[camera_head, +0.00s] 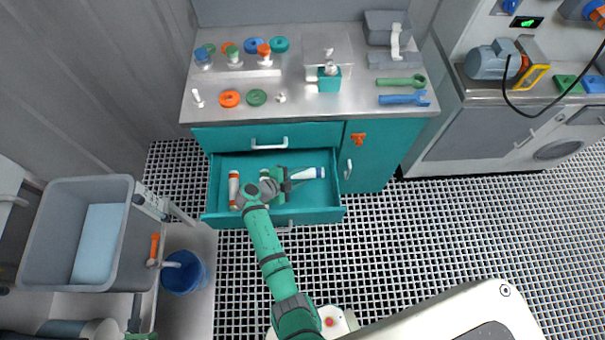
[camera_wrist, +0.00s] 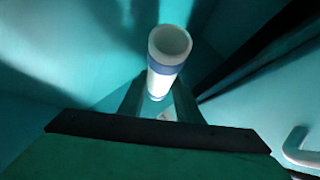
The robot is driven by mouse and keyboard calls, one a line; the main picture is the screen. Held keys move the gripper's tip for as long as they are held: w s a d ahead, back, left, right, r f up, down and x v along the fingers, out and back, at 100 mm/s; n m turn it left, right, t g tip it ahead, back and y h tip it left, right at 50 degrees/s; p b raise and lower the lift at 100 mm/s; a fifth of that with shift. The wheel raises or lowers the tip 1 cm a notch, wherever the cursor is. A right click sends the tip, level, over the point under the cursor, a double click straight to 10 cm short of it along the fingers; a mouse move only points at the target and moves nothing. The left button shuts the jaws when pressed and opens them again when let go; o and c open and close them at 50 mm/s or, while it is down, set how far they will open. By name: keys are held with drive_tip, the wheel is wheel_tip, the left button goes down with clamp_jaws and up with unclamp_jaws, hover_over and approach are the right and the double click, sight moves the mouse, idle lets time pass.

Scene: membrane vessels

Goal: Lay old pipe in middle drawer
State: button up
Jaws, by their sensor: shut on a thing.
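My gripper (camera_head: 287,180) is low inside the open teal drawer (camera_head: 328,214). It is shut on a white pipe with a blue band (camera_head: 306,174), which points to the right in the head view. In the wrist view the blue-banded pipe (camera_wrist: 163,78) stands out between my fingers (camera_wrist: 158,100), its open end toward the camera. A second white pipe with orange ends (camera_head: 234,190) lies at the drawer's left side. Whether the held pipe touches the drawer floor, I cannot tell.
A closed drawer (camera_head: 230,139) with a white handle is just above the open one. A teal cabinet door (camera_head: 372,165) stands to the right. The steel worktop (camera_head: 300,100) carries rings, valves and wrenches. A grey sink (camera_head: 60,190) and a blue bucket (camera_head: 185,272) are at left.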

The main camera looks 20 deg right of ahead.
drive_tip(key=o, duration=1.1)
drive_tip(key=shift+r, duration=0.45)
drive_tip(key=v, duration=1.2)
drive_tip(key=shift+r, duration=0.25)
